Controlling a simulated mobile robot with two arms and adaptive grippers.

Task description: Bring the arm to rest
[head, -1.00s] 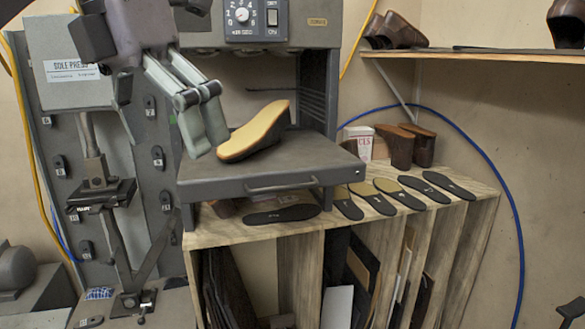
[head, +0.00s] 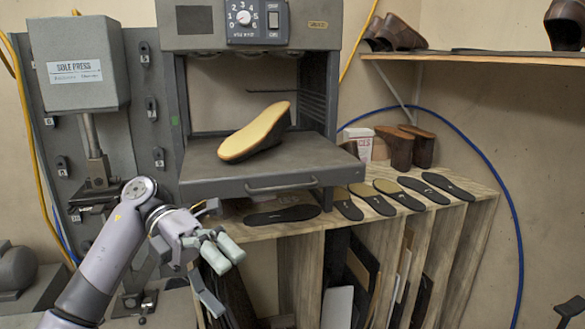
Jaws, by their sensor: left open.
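My left arm (head: 112,240) comes in from the lower left of the head view. My left gripper (head: 222,262) is open and empty, in front of the wooden shelf's left end and below the oven tray. A tan and dark sole (head: 258,132) lies tilted on the pulled-out grey tray (head: 215,172) of the oven, apart from the gripper. My right arm and gripper are not in view.
The sole press (head: 75,65) stands at the left. A wooden shelf unit (head: 300,240) holds several dark insoles (head: 410,200) on top and sheets in slots below. Brown shoe parts (head: 395,148) stand at the back right. A wall shelf (head: 480,55) is above.

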